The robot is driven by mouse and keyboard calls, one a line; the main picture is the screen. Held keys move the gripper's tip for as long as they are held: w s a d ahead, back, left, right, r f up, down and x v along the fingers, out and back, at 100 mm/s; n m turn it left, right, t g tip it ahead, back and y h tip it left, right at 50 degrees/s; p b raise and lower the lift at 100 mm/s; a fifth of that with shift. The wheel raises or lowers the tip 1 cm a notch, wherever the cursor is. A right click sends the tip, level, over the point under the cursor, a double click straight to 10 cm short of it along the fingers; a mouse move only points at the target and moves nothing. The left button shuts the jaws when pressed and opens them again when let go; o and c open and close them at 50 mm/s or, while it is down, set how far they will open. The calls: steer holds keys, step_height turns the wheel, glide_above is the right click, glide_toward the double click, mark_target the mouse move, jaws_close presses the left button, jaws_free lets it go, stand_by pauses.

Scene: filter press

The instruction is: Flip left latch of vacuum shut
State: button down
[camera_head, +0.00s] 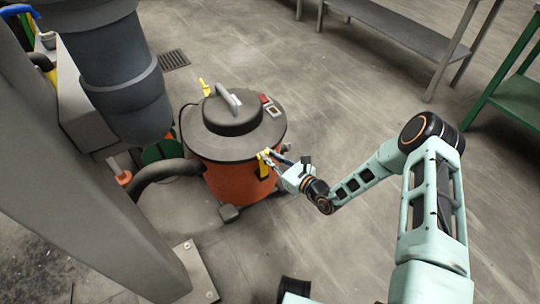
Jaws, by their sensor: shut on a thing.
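The vacuum has an orange drum (228,180) and a dark grey lid (228,140) with a handle on top. One yellow latch (264,167) is on the near right side of the drum, at the lid's rim. Another yellow latch (204,88) sticks up past the lid's rim on the far left side. My gripper (272,160) reaches in from the right and is shut on the near yellow latch. The fingertips are small and partly overlap the latch, so its exact tilt is hard to tell.
A dark hose (160,172) leaves the vacuum at the left. A large grey cylinder (122,85) and a thick grey post (95,190) stand at the left. A metal bench (400,30) and a green table (520,97) stand at the upper right. The floor between is clear.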

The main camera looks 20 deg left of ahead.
steer(key=c, duration=2.1)
jaws_free()
steer(key=shift+s+a+f, duration=0.15)
steer(key=shift+a+f, duration=0.05)
steer(key=shift+a, duration=0.2)
steer(key=shift+o, duration=0.7)
steer(key=shift+d, duration=0.15)
steer(key=shift+r, duration=0.1)
steer(key=v, duration=1.2)
